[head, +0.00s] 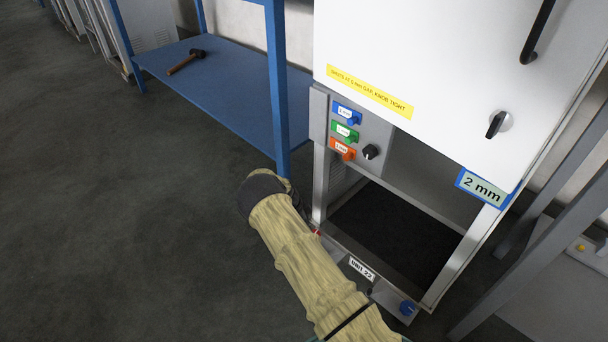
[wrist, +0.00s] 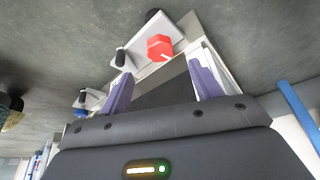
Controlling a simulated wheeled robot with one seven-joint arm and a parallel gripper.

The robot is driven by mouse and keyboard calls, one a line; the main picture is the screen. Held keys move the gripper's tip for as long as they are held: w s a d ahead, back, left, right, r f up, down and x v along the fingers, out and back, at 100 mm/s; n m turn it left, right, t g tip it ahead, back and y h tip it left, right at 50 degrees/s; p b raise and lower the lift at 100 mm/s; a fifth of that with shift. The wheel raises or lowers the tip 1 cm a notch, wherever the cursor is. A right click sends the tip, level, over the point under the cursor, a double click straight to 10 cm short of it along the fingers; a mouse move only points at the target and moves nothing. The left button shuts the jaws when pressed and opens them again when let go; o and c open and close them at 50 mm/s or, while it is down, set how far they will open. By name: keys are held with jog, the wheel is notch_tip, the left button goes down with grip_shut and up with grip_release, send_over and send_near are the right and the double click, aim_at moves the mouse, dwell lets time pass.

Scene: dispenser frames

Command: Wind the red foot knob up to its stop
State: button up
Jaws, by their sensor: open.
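The red foot knob (wrist: 160,46) shows in the wrist view as a faceted red knob with a pale mark, on a light bracket at the foot of the frame. My gripper (wrist: 158,74) is open, with its two purple fingers apart. The knob appears just beyond the fingertips, roughly between them, and nothing is held. In the head view only a small red bit of the knob (head: 317,232) shows beside my sleeved arm, which hides most of my gripper there.
The white dispenser cabinet (head: 440,60) stands above an open metal frame with a "UNIT 22" label (head: 362,269). A blue foot knob (head: 407,308) is at the front right corner. A blue post (head: 277,100) and shelf (head: 225,85) with a hammer (head: 187,62) stand left. Floor at left is clear.

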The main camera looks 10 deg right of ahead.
notch_tip(320, 180, up, 24)
jog(key=s+a+n+y+p, duration=0.1)
jog(key=s+n+p, duration=0.1)
jog(key=p, duration=1)
jog(key=shift+s+p, duration=0.35)
jog(key=shift+s, duration=0.05)
jog(key=shift+c, duration=1.3)
jog(key=shift+r, duration=0.2)
jog(key=s+d+r+n+y+p, duration=0.1)
jog(key=s+r+n, duration=0.4)
jog(key=s+r, duration=0.3)
jog(key=s+d+r+n+t+y+p, duration=0.1)
jog(key=s+r+n, duration=0.4)
jog(key=s+r, duration=0.3)
jog(key=s+d+r+n+t+y+p, duration=0.1)
jog(key=s+r+n+p, duration=0.1)
jog(key=s+r+n, duration=0.3)
jog(key=shift+s+d+r, duration=0.1)
jog(key=shift+s+r, duration=0.6)
jog(key=shift+s, duration=0.3)
jog(key=shift+s+d+r, duration=0.15)
jog(key=shift+s+r, duration=0.5)
jog(key=shift+s, duration=0.35)
jog(key=shift+s+d+r, duration=0.1)
jog(key=shift+s+r, duration=0.6)
jog(key=shift+s, duration=0.3)
